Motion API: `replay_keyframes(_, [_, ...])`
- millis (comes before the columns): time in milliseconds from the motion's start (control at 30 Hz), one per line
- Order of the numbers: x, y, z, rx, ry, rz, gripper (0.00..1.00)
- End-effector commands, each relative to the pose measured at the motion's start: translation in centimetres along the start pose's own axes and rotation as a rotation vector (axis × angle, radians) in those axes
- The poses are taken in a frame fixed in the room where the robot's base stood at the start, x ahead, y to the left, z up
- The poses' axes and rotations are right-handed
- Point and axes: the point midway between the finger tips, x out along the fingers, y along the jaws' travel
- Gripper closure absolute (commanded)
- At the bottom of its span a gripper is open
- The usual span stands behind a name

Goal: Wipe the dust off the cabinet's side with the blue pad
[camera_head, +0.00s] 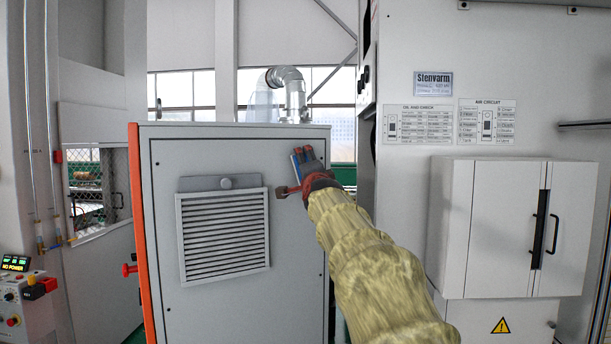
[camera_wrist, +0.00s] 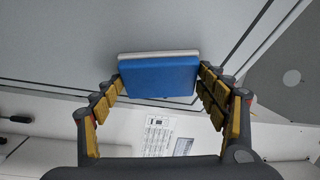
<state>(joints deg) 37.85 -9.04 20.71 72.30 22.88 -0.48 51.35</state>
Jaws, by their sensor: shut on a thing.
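The grey cabinet (camera_head: 165,190) with an orange left edge stands in the middle of the head view. Its side carries a louvred vent (camera_head: 223,235). My gripper (camera_head: 305,166) is at the upper right of this side, right of the vent. It is shut on the blue pad (camera_head: 298,156). In the wrist view the blue pad (camera_wrist: 158,78), with a pale layer behind it, sits between the two yellow-padded fingers, facing a grey panel (camera_wrist: 70,40). I cannot tell whether the pad touches the panel. I cannot make out dust clearly.
A silver duct pipe (camera_head: 292,88) rises behind the cabinet. A red knob (camera_head: 129,270) sticks out at its left edge. A white wall box (camera_head: 500,228) is on the right, and a control box (camera_head: 20,295) is at the lower left.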

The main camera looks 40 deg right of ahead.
Motion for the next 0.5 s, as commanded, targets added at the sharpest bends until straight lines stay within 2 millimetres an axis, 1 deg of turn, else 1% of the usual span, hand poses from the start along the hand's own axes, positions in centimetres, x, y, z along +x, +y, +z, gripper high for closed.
replay_keyframes(33, [0.2, 0.5, -0.1, 0.0, 0.001, 0.002, 0.47])
replay_keyframes(67, [0.2, 0.6, -0.2, 0.0, 0.001, 0.002, 0.47])
replay_keyframes(500, [0.8, 1.3, -2.0, 0.001, 0.001, 0.003, 0.47])
